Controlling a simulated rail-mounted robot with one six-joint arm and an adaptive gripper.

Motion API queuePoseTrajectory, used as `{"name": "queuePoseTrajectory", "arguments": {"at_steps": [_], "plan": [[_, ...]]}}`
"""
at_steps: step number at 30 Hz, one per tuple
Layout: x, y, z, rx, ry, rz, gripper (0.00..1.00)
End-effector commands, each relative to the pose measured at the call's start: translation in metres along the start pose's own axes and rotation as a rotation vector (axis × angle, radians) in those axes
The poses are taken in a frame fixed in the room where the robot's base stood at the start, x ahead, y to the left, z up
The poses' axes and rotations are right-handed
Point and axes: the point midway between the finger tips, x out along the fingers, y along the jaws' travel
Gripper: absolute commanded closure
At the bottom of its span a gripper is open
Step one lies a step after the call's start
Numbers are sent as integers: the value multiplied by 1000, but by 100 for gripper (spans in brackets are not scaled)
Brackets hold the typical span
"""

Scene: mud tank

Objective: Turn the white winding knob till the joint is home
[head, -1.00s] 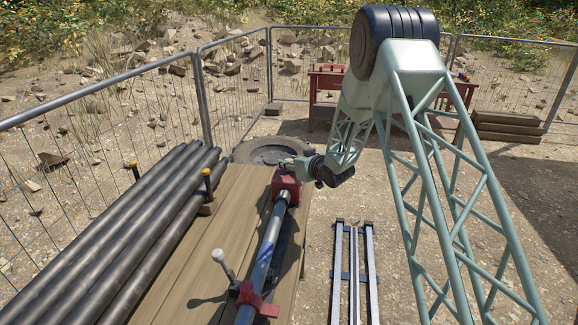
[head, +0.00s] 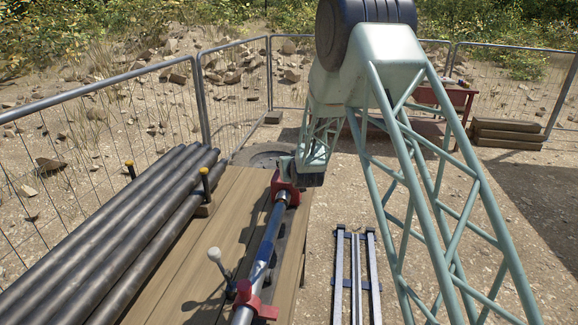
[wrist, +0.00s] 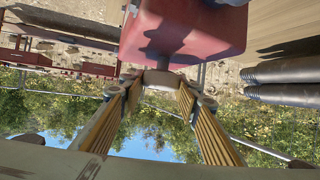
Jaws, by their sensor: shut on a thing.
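In the wrist view my gripper (wrist: 163,88) is shut, its yellow-padded fingertips on either side of a pale knob (wrist: 163,78) that sticks out from a red block (wrist: 183,32). The same red block (head: 284,190) stands at the far end of the bench in the head view, and my wrist is close behind it. There the knob and fingertips are hidden. A steel pipe (head: 270,235) with a blue band runs from the red block toward a nearer red clamp (head: 254,301). I cannot see the state of the joint inside.
A lever with a white ball (head: 214,254) rises beside the nearer clamp. Several dark pipes (head: 125,225) lie left on the wooden bench (head: 225,215), held by yellow-topped posts. Metal rails (head: 355,270) lie on the ground to the right. Mesh fence surrounds the yard.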

Motion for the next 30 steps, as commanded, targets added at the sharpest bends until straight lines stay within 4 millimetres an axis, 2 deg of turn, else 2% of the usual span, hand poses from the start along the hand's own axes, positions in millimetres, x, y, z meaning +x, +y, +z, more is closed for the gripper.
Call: {"name": "queuePoseTrajectory", "arguments": {"at_steps": [30], "plan": [[-1,-1,-3,131,1,316,80]]}}
